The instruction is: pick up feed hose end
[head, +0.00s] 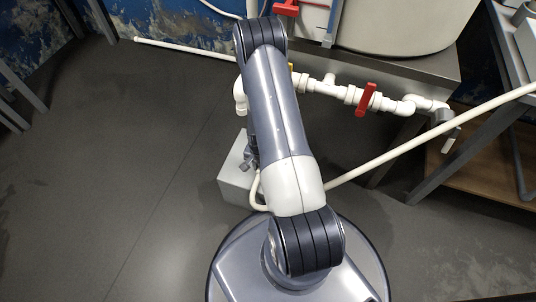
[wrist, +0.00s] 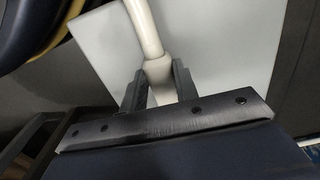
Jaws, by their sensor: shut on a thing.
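The feed hose end (wrist: 158,68) is a cream-white tube with a slightly wider collar. In the wrist view it sits between the two dark fingers of my gripper (wrist: 158,86), which is shut on it. Its tube rises out of the top of that view. In the head view my gripper (head: 250,162) is small and partly hidden by my arm, above a pale grey box. The cream hose (head: 256,192) curves down beside it and passes behind my arm. The very tip of the hose is hidden by the gripper in the head view.
The pale grey box (head: 232,187) stands on the floor below the gripper. White piping with a red valve handle (head: 366,98) runs in front of a large tank (head: 410,22). A long white pipe (head: 425,137) slants right past a metal-framed table. The left floor is clear.

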